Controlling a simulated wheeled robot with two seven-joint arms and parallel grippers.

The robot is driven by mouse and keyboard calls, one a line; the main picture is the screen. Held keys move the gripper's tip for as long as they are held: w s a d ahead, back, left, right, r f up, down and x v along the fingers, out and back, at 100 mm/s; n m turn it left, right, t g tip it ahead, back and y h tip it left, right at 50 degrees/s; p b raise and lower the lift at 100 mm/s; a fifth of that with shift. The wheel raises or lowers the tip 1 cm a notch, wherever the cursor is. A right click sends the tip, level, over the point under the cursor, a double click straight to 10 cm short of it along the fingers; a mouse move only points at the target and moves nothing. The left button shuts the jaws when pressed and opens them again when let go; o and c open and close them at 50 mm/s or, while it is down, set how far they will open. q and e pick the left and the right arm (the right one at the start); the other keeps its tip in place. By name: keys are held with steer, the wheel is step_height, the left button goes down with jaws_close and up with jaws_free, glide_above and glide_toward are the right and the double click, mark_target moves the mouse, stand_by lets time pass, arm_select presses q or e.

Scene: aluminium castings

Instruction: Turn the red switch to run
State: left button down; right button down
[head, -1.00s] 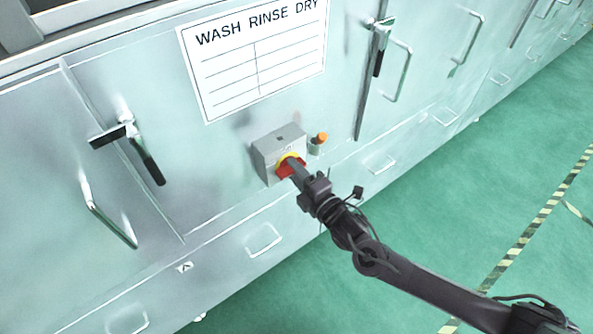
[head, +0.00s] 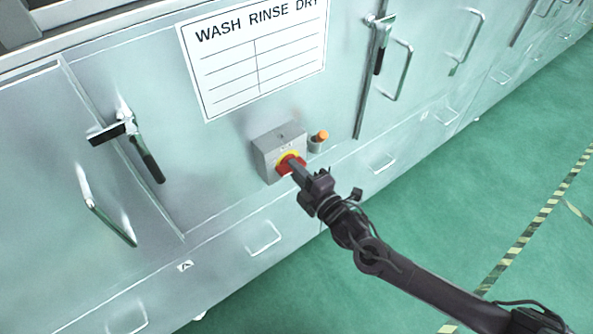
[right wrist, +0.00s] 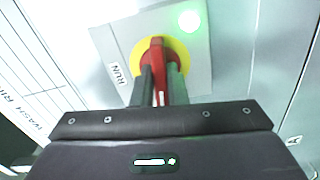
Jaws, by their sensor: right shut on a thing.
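The red switch (head: 287,162) sits on a yellow round plate on a grey box (head: 266,160) fixed to the cabinet front. In the right wrist view the red handle (right wrist: 157,60) stands between my right gripper's fingers (right wrist: 160,82), over the yellow plate (right wrist: 183,56). A RUN label (right wrist: 119,74) is on the box face left of the plate; the handle does not point at it in this view. My right gripper (head: 292,165) is shut on the red handle. The gripper hides part of the switch in the head view. My left gripper is not in view.
A small holder with an orange-topped item (head: 321,137) is close to the box's right side. Lever latches (head: 128,140) and bar handles (head: 108,212) stick out of the cabinet. A WASH RINSE DRY sign (head: 255,60) is above. The green floor (head: 440,220) at right is clear.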

steer(key=shift+m, duration=7.9)
steer(key=shift+f+m, duration=0.1)
steer(key=shift+m, duration=0.2)
steer(key=c, duration=1.4)
jaws_free()
steer(key=shift+c, duration=0.2)
steer(key=b+v, duration=0.2)
steer(key=v, duration=0.5)
steer(key=shift+s+d, duration=0.25)
steer(key=shift+s, duration=0.05)
